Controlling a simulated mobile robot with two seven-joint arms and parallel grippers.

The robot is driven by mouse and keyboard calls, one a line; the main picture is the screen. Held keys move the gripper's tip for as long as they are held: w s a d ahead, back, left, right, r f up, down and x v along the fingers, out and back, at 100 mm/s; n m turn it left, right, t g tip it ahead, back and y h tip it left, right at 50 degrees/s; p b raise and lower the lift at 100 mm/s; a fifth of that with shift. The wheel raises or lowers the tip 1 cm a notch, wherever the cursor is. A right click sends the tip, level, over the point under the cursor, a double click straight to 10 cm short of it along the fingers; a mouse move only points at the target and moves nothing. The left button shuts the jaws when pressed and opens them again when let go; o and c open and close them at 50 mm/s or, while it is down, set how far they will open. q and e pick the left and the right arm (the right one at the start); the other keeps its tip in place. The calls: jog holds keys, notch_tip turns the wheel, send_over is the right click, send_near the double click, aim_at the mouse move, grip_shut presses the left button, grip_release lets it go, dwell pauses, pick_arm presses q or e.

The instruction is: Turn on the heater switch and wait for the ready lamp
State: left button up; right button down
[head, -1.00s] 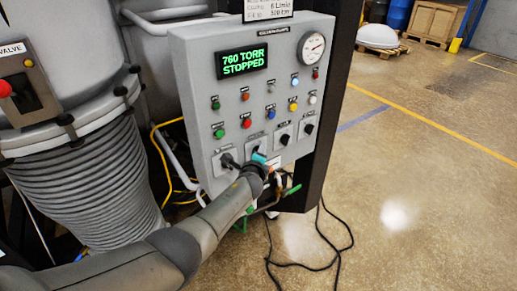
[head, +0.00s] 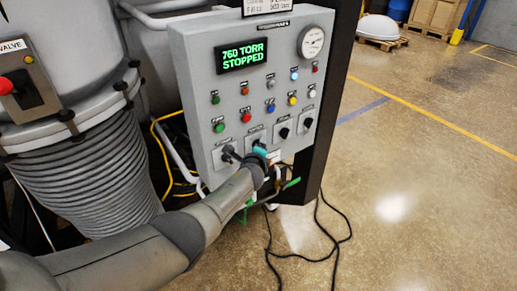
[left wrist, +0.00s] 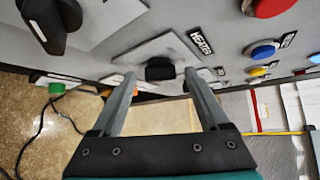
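The grey control panel (head: 203,118) fills the middle of the head view, and its display (head: 243,57) reads "760 TORR STOPPED". In the left wrist view, a black knob (left wrist: 160,69) sits on a light plate beside a label reading HEATER (left wrist: 200,42). My left gripper (left wrist: 159,78) is open, with one fingertip on each side of this knob and visible gaps between. In the head view my left gripper (head: 260,151) is at the panel's lower row of switches and partly covers them. I cannot tell which lamp is the ready lamp; the small labels are unreadable. My right gripper is out of view.
Other black switches (head: 284,132) and several coloured buttons and lamps (head: 247,116) are close by. A ribbed bellows (head: 85,185) stands left of the panel. Black cables (head: 338,240) lie on the floor.

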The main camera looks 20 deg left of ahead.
pick_arm(q)
jog(key=p+v, duration=0.6)
jog(key=v, duration=0.9)
dwell(0.5)
jog(key=shift+r, duration=0.1)
dwell(0.3)
